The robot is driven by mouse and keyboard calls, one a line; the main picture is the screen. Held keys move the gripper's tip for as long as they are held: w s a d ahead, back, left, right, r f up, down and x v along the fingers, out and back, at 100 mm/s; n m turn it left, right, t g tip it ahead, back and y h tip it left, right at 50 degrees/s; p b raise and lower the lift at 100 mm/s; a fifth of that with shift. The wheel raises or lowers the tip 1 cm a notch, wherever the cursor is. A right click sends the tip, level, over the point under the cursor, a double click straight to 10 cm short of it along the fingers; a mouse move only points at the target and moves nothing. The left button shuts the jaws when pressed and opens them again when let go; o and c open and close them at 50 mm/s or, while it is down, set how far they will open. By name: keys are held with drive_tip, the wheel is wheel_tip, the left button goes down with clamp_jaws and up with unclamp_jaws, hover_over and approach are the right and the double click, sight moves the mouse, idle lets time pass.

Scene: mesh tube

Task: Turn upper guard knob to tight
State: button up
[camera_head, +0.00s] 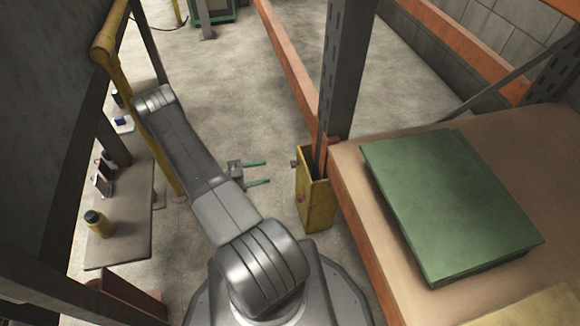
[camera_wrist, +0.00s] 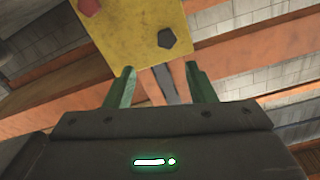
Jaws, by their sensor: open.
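A yellow guard (camera_head: 318,205) stands at the foot of the dark rack post. Its upper knob (camera_head: 295,163) is dark grey and sticks out to the left near the guard's top. A red knob (camera_head: 300,198) sits lower on the same face. My gripper (camera_head: 266,172) is open and empty, with green fingers pointing right toward the guard, a short gap from it. In the wrist view, the dark faceted upper knob (camera_wrist: 167,39) shows beyond my fingertips (camera_wrist: 160,68), slightly right of the middle between them. The red knob (camera_wrist: 89,7) is at the top left. I see no tightness marking.
The dark rack post (camera_head: 345,75) rises behind the guard. An orange-edged shelf (camera_head: 350,190) with a green slab (camera_head: 450,195) lies right. A bench (camera_head: 130,225) with a yellow bottle (camera_head: 98,224) and a yellow rail (camera_head: 120,75) are left. Open floor lies beyond.

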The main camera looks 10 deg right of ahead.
sight(295, 164)
drive_tip(key=w+d+b, duration=0.1)
drive_tip(key=d+b, duration=0.1)
drive_tip(key=d, duration=0.8)
drive_tip(key=shift+w+d, duration=0.15)
drive_tip(key=shift+w, duration=0.1)
drive_tip(key=shift+c, duration=0.2)
drive_tip(key=c, duration=0.9)
